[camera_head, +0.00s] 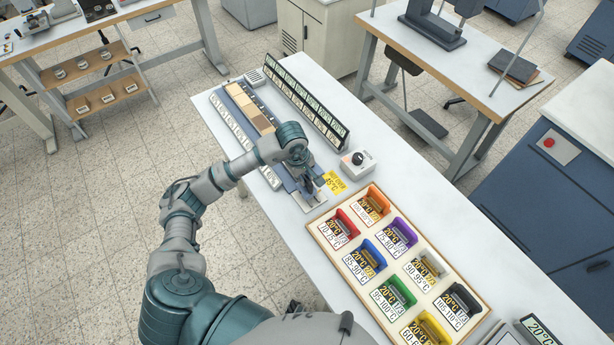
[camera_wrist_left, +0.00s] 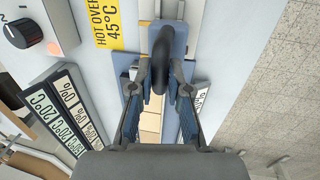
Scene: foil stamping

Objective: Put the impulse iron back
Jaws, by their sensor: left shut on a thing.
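My left gripper (camera_head: 308,184) is over the front end of a long blue and grey station (camera_head: 240,118) on the white table. In the left wrist view its fingers (camera_wrist_left: 160,102) close around a dark rounded handle (camera_wrist_left: 164,52), which I take to be the impulse iron's. Blue parts and a pale strip show behind and below the handle. In the head view the gripper and wrist hide most of the iron. I cannot tell whether the iron touches the station. My right gripper is not in view.
A yellow "hot over 45°C" label (camera_head: 335,182) and a white knob box (camera_head: 357,164) stand close to the right. A dark rack of temperature labels (camera_head: 306,103) runs behind. A tray (camera_head: 314,229) of several coloured holders fills the near table.

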